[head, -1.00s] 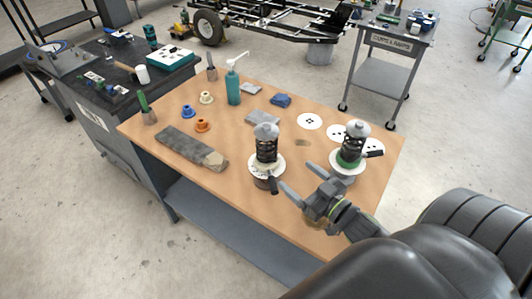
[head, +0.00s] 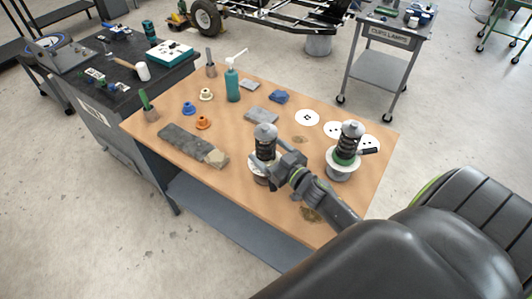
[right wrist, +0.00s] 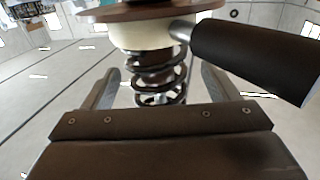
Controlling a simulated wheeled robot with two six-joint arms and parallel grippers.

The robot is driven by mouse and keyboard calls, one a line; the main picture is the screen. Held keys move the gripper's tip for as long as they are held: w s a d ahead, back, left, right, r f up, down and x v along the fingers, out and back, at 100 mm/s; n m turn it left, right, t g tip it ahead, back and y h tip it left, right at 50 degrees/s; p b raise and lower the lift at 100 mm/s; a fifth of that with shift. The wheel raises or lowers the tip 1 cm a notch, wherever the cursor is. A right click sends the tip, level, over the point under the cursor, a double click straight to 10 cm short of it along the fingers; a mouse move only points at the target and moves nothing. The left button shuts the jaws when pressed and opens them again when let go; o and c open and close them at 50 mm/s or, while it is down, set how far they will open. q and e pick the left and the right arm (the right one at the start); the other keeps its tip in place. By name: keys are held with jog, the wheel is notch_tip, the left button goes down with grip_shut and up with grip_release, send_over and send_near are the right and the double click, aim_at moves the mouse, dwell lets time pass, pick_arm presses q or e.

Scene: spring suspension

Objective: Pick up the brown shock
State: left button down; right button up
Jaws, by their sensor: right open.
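The brown shock (head: 266,138) stands upright on the wooden table, with a grey cap and a dark coil spring. Its lower part is partly hidden by my right gripper (head: 276,164). In the right wrist view, the dark spring (right wrist: 157,78) shows between the two fingers of my right gripper (right wrist: 160,80), which is open. A cream collar (right wrist: 140,35), a brown disc (right wrist: 150,12) and a black handle (right wrist: 255,60) show above it in that picture. A second shock with a green ring (head: 348,145) stands to the right. My left gripper is not in view.
A dark workbench (head: 115,80) stands at the left. The table's front is mostly clear.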

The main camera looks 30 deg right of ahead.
jog(key=w, duration=0.4)
jog(key=shift+a+f, duration=0.15)
jog(key=shift+f, duration=0.1)
jog(key=shift+s, duration=0.15)
jog(key=shift+c, duration=0.8)
grip_shut()
jog(key=shift+r, duration=0.2)
